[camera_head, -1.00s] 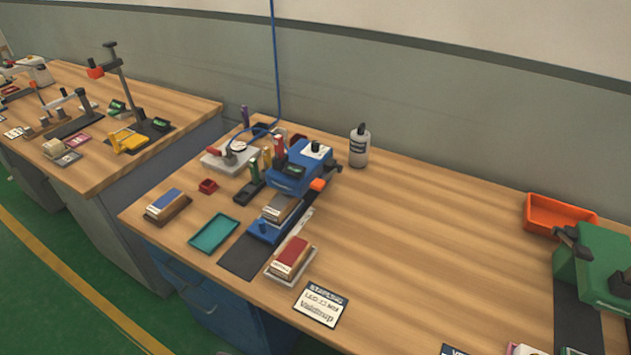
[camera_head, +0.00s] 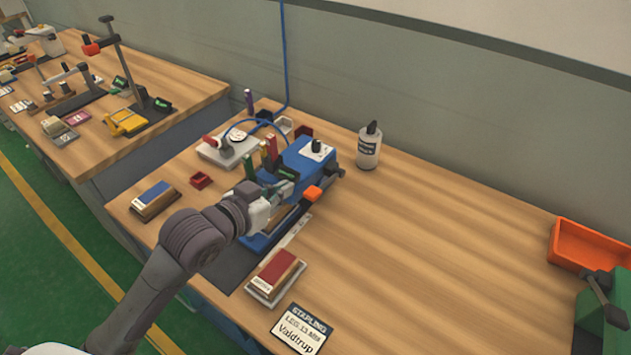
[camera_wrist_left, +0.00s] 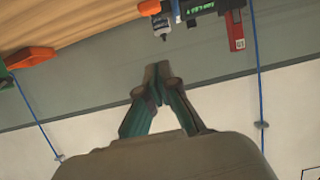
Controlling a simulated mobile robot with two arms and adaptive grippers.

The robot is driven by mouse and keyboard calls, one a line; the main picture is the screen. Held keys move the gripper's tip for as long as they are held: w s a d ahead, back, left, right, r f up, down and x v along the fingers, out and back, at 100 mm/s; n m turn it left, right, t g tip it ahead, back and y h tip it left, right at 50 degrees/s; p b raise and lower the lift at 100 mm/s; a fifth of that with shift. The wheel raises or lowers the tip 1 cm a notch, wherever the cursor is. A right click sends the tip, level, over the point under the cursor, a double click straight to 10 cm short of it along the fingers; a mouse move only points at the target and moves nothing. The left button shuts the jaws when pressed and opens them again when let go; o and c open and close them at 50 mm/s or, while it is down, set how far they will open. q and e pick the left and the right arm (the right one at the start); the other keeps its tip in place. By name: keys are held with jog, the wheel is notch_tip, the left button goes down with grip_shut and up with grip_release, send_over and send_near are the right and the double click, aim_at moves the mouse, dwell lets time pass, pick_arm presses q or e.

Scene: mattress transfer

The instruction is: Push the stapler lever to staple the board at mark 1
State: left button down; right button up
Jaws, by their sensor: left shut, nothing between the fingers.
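The blue stapler (camera_head: 308,160) stands on the wooden bench, with a dark knob on its white top plate. Its lever has an orange tip (camera_head: 312,195) on the right side. My left gripper (camera_head: 278,198) is over the front of the stapler, left of the orange tip; its fingertips are hard to make out there. In the left wrist view its fingers (camera_wrist_left: 158,88) are shut and empty, with an orange part (camera_wrist_left: 150,7) at the top edge. My arm hides most of the board (camera_head: 290,220) under the stapler, and mark 1 cannot be made out. My right gripper is not in view.
A block stack with a red top (camera_head: 275,272) and a stapling card (camera_head: 302,330) lie in front. A blue-topped stack (camera_head: 156,198) is at the left. A bottle (camera_head: 369,146) stands behind right. An orange bin (camera_head: 590,246) is far right. The bench between is clear.

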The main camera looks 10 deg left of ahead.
pick_arm(q)
jog(key=p, duration=0.2)
send_over(309, 196)
notch_tip(309, 196, down, 3)
jog(key=shift+a+f, duration=0.1)
notch_tip(309, 196, down, 3)
jog(key=shift+w+f, duration=0.15)
jog(key=shift+f, duration=0.5)
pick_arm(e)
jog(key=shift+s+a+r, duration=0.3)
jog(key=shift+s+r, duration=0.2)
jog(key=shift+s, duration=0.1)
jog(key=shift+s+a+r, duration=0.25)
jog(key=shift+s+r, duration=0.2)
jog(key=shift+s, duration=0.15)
